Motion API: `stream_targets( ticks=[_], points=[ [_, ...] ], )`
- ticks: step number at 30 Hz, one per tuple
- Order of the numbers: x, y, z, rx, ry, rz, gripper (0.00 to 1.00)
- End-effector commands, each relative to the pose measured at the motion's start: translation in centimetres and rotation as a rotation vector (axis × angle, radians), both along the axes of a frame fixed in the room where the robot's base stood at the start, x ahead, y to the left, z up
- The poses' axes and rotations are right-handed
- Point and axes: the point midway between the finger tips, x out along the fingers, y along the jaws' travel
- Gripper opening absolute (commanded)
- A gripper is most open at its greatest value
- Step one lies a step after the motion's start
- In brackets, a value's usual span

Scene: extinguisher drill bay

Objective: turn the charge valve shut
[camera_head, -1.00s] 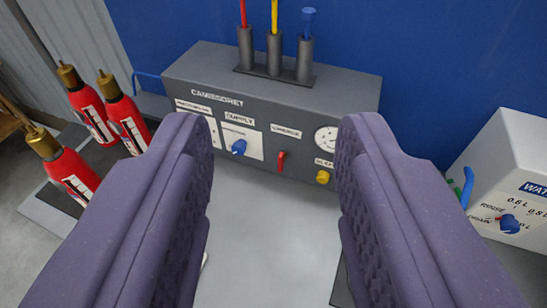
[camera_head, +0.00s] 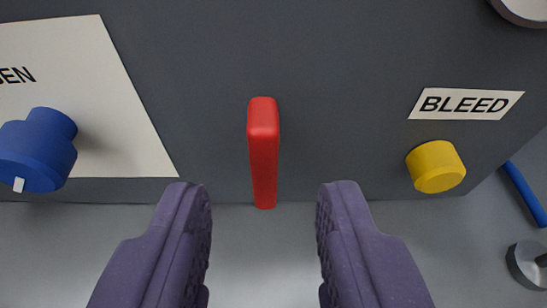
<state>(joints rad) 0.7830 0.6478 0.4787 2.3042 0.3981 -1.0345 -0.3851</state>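The charge valve's red lever (camera_head: 264,155) is on the front of the dark grey panel in the middle of the view, its long side running up and down in the picture. The "CHARGE" label seen earlier is out of view now. My gripper (camera_head: 264,200) is open, with one purple finger on each side of the lever's lower end in the picture. Clear gaps show between the fingers and the lever. I cannot tell whether the fingertips reach as deep as the lever.
A blue knob (camera_head: 38,150) beside a white plate (camera_head: 90,90) is at left. A yellow bleed knob (camera_head: 435,167) under the "BLEED" label (camera_head: 465,103) is at right. A gauge rim (camera_head: 525,10) shows top right. A blue rod (camera_head: 525,193) and a grey metal part (camera_head: 527,265) lie far right.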

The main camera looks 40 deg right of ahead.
Motion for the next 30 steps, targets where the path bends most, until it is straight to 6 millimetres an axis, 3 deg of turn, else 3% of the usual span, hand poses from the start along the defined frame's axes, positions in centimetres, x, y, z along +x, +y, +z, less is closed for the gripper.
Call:
stream_targets(
  ticks=[6, 16, 21, 30],
  points=[
    [2.2, -1.6, -1.3, 0.002, -0.001, 0.0, 0.38],
    [2.7, -1.9, -1.2, 0.0, -0.001, 0.002, 0.38],
    [2.7, -1.9, -1.2, 0.0, -0.001, 0.002, 0.0],
    [2.6, -2.0, -1.3, 0.012, -0.011, 0.002, 0.0]
  ],
)
